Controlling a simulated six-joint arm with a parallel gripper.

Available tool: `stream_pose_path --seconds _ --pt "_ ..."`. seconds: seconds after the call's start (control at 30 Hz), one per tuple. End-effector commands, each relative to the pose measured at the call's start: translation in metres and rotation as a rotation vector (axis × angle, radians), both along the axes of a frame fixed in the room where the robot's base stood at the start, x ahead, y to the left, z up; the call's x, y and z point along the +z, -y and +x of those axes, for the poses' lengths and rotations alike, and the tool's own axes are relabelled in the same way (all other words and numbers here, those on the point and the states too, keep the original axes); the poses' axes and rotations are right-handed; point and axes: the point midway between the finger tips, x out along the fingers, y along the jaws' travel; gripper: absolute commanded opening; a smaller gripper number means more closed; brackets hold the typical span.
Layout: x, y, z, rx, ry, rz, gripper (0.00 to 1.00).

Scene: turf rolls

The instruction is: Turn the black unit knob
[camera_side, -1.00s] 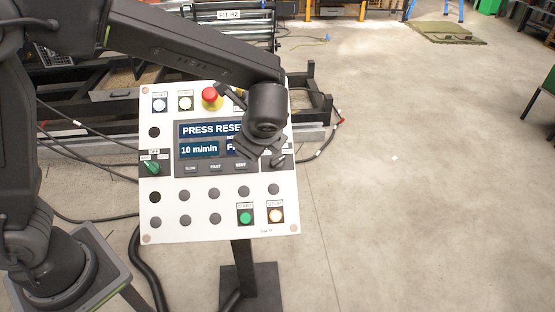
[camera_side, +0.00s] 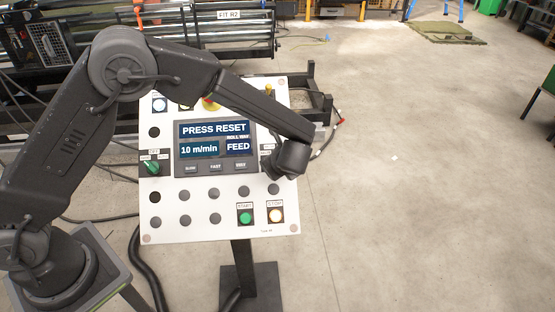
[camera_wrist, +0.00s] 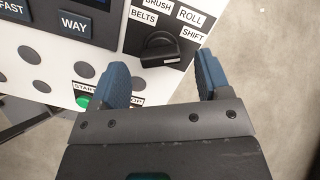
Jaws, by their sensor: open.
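The black unit knob (camera_wrist: 160,48) sits on a dark plate at the panel's right side, with labels "BRUSH BELTS", "ROLL" and "SHIFT" around it. In the wrist view it is just ahead of my gripper (camera_wrist: 162,66), roughly midway between the two blue fingertips. The fingers are apart with nothing between them, and no contact with the knob shows. In the side view my gripper (camera_side: 270,167) is at the panel's right edge and hides the knob. The white control panel (camera_side: 170,222) stands tilted on a post.
The display (camera_side: 213,130) reads "PRESS RESET", "10 m/min" and "FEED". A green selector (camera_side: 152,168) is at the left. A green start button (camera_side: 245,218) and a stop button (camera_side: 276,216) are below. My arm partly covers the red button (camera_side: 208,100). Right of the panel is open floor.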

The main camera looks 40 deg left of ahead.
Motion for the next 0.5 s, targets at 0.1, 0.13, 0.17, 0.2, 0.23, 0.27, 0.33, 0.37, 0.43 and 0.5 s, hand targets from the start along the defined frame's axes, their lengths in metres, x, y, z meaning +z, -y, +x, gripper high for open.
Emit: stream_pose_path --seconds 0.1,0.13,0.17,0.2,0.23,0.27,0.33,0.37,0.43,0.5 --pt "-0.011 -0.010 0.008 0.001 -0.001 -0.001 0.70" --pt "-0.013 -0.011 0.009 0.001 0.000 0.000 0.70" --pt "-0.015 -0.013 0.011 0.001 -0.001 0.000 0.70" --pt "-0.017 -0.015 0.012 0.001 -0.001 0.000 0.70" --pt "-0.018 -0.016 0.013 0.001 -0.001 0.000 0.70" --pt "-0.019 -0.017 0.013 0.000 0.000 0.000 0.70" --pt "-0.020 -0.018 0.014 0.000 0.001 -0.001 0.70" --pt "-0.020 -0.018 0.014 0.000 0.001 -0.001 0.70" --pt "-0.020 -0.018 0.015 0.000 0.001 -0.001 0.70" --pt "-0.020 -0.018 0.015 0.000 0.001 -0.001 0.70"
